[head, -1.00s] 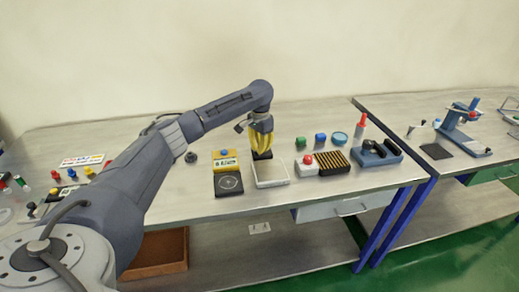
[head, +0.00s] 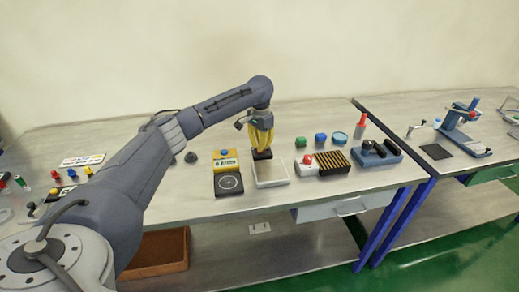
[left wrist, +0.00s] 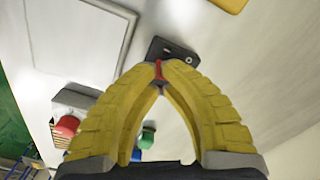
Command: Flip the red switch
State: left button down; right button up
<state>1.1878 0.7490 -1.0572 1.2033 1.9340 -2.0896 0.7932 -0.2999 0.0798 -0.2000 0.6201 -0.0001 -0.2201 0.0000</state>
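A small black switch box (head: 262,155) stands on the table behind a pale square tray, just under my left gripper (head: 261,148). In the left wrist view the black box (left wrist: 174,50) shows just beyond the fingertips, with its red switch (left wrist: 158,70) between or right at them. The yellow fingers of my left gripper (left wrist: 160,64) come together at the tips. I cannot tell whether they pinch the red switch or only touch it. The fingertips partly hide the switch. My right gripper is not in view.
The pale tray (head: 272,184) lies in front of the box. A yellow and black device with a blue knob (head: 226,162) stands to its left. A white block with a red button (head: 306,168) and a ribbed black block (head: 331,162) stand to the right.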

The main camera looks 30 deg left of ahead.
pick_arm(q)
jog(key=shift+r, duration=2.45)
